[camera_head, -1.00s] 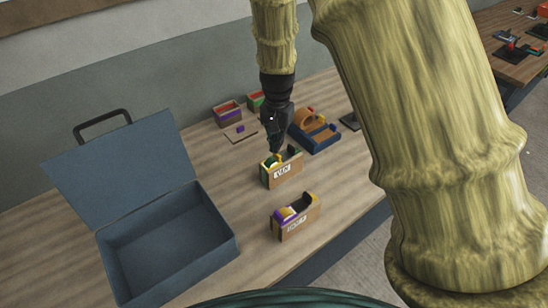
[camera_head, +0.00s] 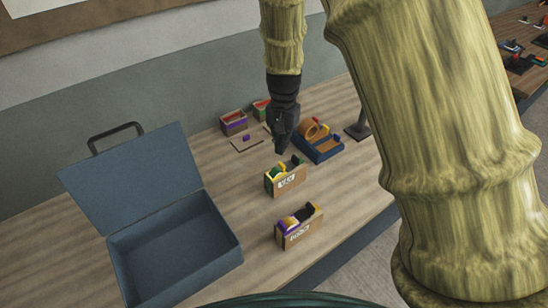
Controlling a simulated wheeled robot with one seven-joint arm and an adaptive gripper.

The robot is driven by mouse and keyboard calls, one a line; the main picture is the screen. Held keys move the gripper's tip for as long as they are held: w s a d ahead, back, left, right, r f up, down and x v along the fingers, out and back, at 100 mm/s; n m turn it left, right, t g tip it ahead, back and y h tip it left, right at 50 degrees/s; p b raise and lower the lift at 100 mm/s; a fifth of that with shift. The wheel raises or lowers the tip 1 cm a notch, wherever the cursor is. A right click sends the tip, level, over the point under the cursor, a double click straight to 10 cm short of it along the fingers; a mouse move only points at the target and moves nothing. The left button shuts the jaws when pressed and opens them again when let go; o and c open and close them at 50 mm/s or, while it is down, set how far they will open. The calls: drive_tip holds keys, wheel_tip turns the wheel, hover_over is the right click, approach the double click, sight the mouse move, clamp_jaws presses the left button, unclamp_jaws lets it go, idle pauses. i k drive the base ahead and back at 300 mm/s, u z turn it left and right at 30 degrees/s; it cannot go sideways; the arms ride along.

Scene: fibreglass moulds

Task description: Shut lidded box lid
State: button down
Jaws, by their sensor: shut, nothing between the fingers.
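The lidded box (camera_head: 176,262) is a blue-grey case on the left of the table. Its lid (camera_head: 134,177) stands open, leaning back, with a dark handle (camera_head: 113,133) on its top edge. The inside of the box looks empty. My gripper (camera_head: 279,150) is shut and empty, pointing down above the table behind a small labelled box. It is well to the right of the lidded box and apart from it.
Two small labelled boxes with colourful contents, one nearer (camera_head: 299,230) and one farther (camera_head: 286,179), stand right of the lidded box. A blue tray (camera_head: 321,152) and small coloured bins (camera_head: 233,122) stand farther back. Bare table lies front left.

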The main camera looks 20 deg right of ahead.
sight(115, 187)
drive_tip(key=k, duration=1)
